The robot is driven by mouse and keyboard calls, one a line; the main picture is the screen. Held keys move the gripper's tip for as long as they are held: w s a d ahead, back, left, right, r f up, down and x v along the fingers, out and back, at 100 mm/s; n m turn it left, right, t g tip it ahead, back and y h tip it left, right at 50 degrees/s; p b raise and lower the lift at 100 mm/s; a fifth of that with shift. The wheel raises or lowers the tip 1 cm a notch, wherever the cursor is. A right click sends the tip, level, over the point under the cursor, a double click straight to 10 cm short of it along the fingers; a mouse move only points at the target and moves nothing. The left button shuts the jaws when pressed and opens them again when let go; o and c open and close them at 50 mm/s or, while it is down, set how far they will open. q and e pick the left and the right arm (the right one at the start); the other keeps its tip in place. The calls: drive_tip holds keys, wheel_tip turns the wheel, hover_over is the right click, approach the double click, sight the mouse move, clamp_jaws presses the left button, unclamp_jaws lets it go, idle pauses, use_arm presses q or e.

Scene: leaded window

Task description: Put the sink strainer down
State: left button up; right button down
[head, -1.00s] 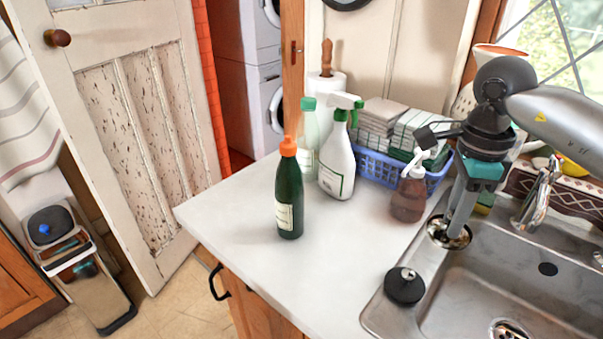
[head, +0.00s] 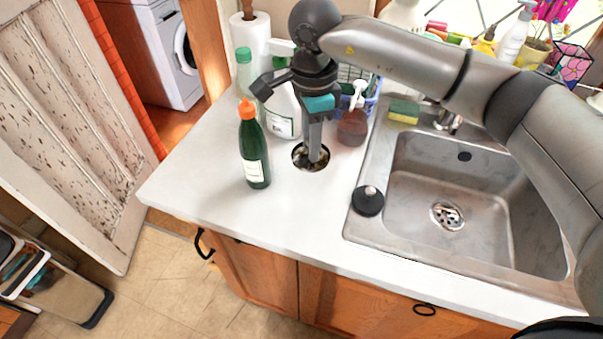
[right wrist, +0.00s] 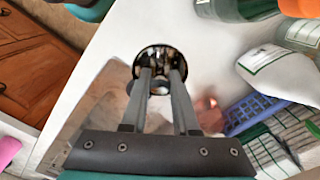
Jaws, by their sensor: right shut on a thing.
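The sink strainer (head: 311,157) is a round metal basket with a dark, shiny inside. My right gripper (head: 315,150) points down and is shut on it, with the fingers at its rim. The strainer is over the white countertop (head: 215,185), right of the green bottle and left of the sink. I cannot tell whether it touches the counter. In the right wrist view the strainer (right wrist: 160,66) sits between the fingertips of my right gripper (right wrist: 161,75), with white counter around it. My left gripper is not in view.
A green bottle with orange cap (head: 254,150) stands close left. A brown soap bottle (head: 352,128) and a spray bottle (head: 284,110) stand behind. A black stopper (head: 368,201) rests by the sink (head: 400,228). The counter in front of the strainer is clear.

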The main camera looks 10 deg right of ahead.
wheel_tip(320, 180, down, 14)
drive_tip(key=shift+a+r, duration=0.1)
drive_tip(key=shift+r, duration=0.05)
idle(0.4)
drive_tip(key=c, duration=0.7)
unclamp_jaws()
wheel_tip(320, 180, up, 12)
drive_tip(key=shift+r, duration=0.1)
